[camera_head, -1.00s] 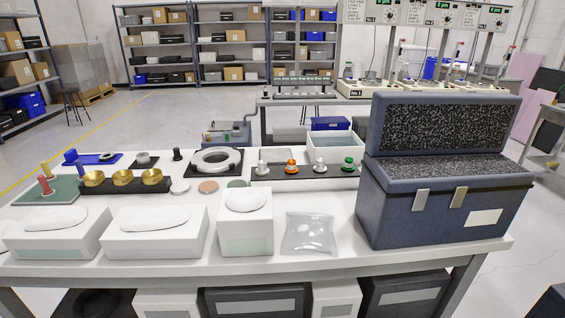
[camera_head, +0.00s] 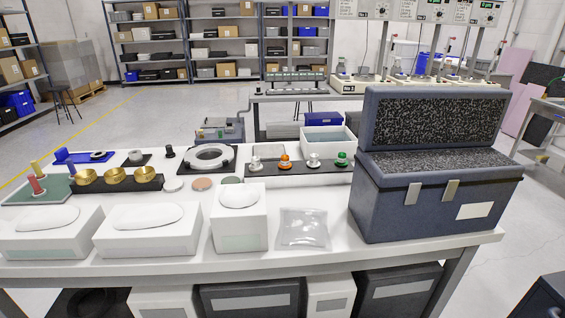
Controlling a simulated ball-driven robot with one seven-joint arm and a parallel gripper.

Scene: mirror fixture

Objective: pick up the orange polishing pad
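A flat, dull orange-pink disc, which looks like the orange polishing pad (camera_head: 203,184), lies on the white workbench (camera_head: 355,256). It sits between a pale grey-white disc (camera_head: 173,185) on its left and a grey-green disc (camera_head: 231,181) on its right, with small gaps between them. It lies behind the white boxes and in front of the black plate that bears a grey ring (camera_head: 208,155). Its top is uncovered. My gripper is not in view.
White boxes (camera_head: 149,237) and a clear bag (camera_head: 303,229) line the bench front. Brass cups (camera_head: 116,175) stand left of the discs. A black rack of knobs, one orange-topped (camera_head: 285,160), stands to the right. An open dark case (camera_head: 430,200) fills the bench's right end.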

